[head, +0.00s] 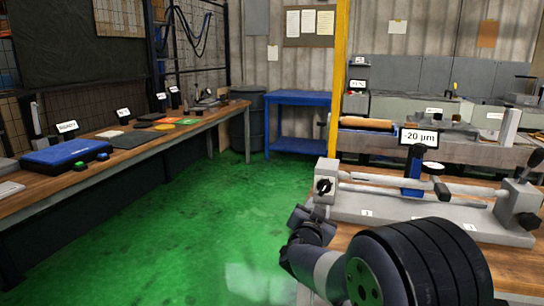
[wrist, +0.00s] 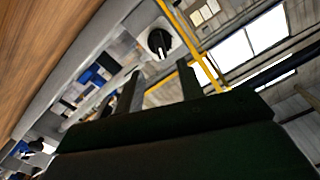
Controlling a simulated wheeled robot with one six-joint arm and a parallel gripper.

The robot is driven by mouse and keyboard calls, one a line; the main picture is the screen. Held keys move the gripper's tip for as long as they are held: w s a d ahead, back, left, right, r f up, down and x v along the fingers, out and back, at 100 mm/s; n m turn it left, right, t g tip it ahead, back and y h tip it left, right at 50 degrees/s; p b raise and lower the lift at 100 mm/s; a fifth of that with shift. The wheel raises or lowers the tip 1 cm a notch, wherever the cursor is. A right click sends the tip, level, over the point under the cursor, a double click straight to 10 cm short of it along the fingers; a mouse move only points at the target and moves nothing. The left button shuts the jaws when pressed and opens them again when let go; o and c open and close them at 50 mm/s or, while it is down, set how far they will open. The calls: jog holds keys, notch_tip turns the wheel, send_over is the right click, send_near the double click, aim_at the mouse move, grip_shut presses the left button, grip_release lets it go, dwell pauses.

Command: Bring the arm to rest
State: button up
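My arm (head: 415,265) reaches into the head view from the lower right, over the edge of the right-hand bench, with its thick dark banded link nearest the camera. My gripper (wrist: 160,92) shows in the wrist view as two dark fingers standing apart with nothing between them. In the head view the fingers cannot be made out. The arm's far joints are just left of the measuring stand (head: 440,218), which carries a long bar and a display (head: 418,137) reading -20 µm. I cannot tell whether arm and stand touch.
A long wooden bench (head: 190,133) on the left holds a blue case (head: 67,152) and several small items. A blue table (head: 297,97) stands at the back. A yellow post (head: 338,80) and the grinder (head: 440,150) are beyond the stand. The green floor (head: 210,215) is clear.

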aim_at(323, 190)
jog(key=x, duration=1)
jog(key=shift+f, duration=0.1)
jog(key=shift+r+n+p, duration=0.2)
jog(key=shift+n+p, duration=0.35)
jog(key=shift+n, duration=0.35)
jog(key=n+p, duration=0.3)
jog(key=n, duration=0.3)
jog(key=shift+n, duration=0.3)
jog(key=shift+s+a+f+n, duration=0.15)
jog(key=shift+s+a+n, duration=0.05)
jog(key=shift+s+n, duration=0.15)
jog(key=v, duration=1)
jog(key=shift+s, duration=0.1)
